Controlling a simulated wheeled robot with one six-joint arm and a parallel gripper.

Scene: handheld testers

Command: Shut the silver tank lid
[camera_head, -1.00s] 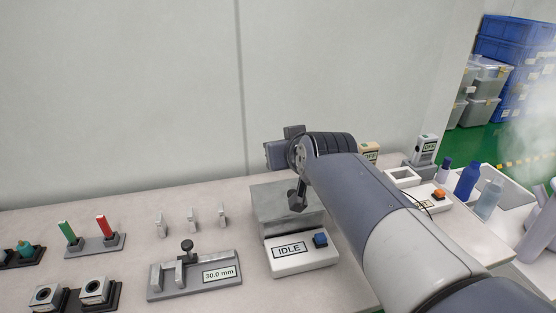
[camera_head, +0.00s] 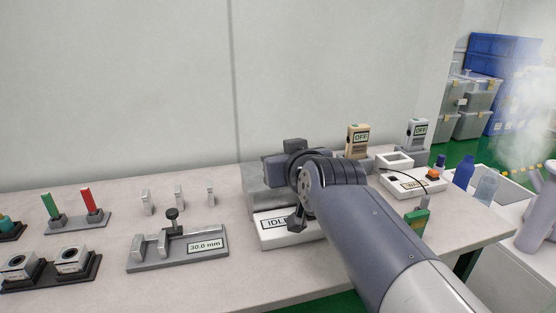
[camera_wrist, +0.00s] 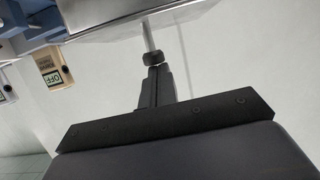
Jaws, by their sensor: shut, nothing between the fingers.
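The silver tank (camera_head: 256,183) stands behind the white panel marked IDLE (camera_head: 270,224) in the head view. My arm and wrist cover most of its right side and much of its top. How far its lid is open cannot be told there. In the wrist view a silver plate-like surface (camera_wrist: 100,18) crosses the top, with a thin rod below it; it may be the lid. My gripper (camera_wrist: 153,68) is shut and empty, its fingers pointing up towards the rod's dark end. Whether they touch it is unclear.
A fixture marked 30.0 mm (camera_head: 180,252) stands left of the panel. A cream tester (camera_head: 357,140) and a grey tester (camera_head: 417,133), both reading OFF, stand behind on the right. Bare table (camera_head: 200,282) shows at the front left.

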